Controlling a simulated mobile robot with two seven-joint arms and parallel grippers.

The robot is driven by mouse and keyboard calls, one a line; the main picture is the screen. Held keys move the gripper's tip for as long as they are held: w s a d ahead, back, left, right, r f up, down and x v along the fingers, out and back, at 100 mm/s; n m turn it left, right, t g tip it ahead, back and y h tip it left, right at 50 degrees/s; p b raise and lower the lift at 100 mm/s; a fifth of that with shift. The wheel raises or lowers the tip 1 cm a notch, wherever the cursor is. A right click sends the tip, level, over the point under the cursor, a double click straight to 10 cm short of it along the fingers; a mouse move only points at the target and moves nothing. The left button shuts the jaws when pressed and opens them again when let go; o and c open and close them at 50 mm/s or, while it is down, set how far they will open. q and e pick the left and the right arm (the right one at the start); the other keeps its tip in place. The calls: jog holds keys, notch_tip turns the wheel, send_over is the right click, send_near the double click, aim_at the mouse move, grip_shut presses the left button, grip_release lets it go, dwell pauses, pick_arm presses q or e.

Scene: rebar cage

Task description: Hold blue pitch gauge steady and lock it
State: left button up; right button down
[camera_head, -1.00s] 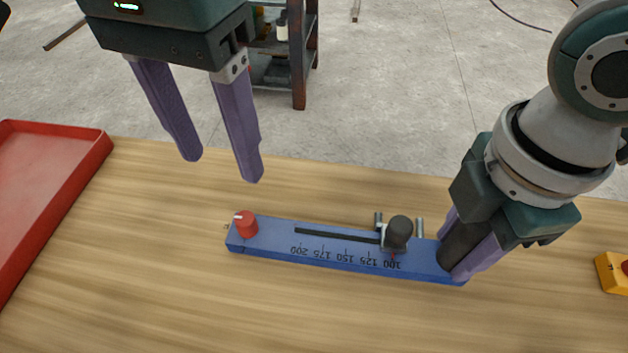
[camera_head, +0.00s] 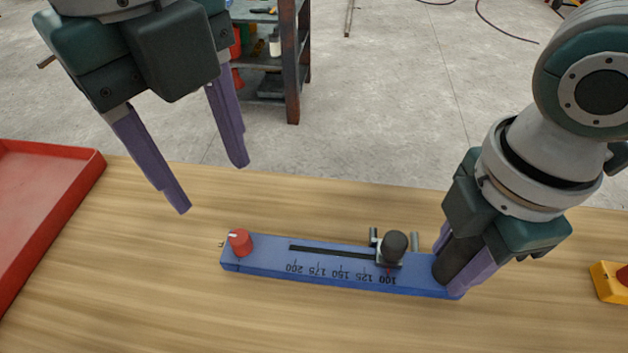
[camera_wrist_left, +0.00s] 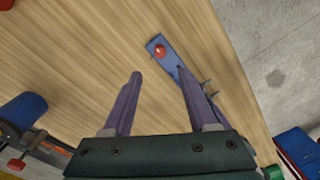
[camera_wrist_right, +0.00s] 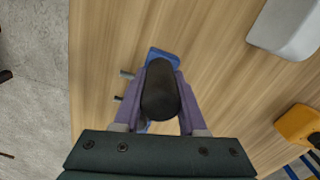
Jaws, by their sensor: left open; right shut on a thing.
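The blue pitch gauge (camera_head: 318,266) lies flat on the table. Its scale reads from 100 to 200, upside down in the head view. A red knob (camera_head: 240,242) with a white mark sits at its left end. A slider with a black knob (camera_head: 395,245) and two metal pins stands near the 100 mark. My right gripper (camera_head: 463,270) is shut on the gauge's black grip (camera_wrist_right: 160,90) at the right end. My left gripper (camera_head: 212,188) is open and empty, above the table and up-left of the red knob. The gauge also shows in the left wrist view (camera_wrist_left: 169,62).
A red tray (camera_head: 75,190) stands at the left of the wooden table. A yellow box with a red button (camera_head: 610,283) is at the right edge. A shelf (camera_head: 290,70) stands on the floor behind. The table in front of the gauge is clear.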

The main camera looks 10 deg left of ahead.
aim_at(238, 237)
pick_arm(q)
notch_tip(238, 237, down, 11)
jog(key=shift+w+d, duration=0.1)
dwell(0.3)
grip_shut()
dwell(0.4)
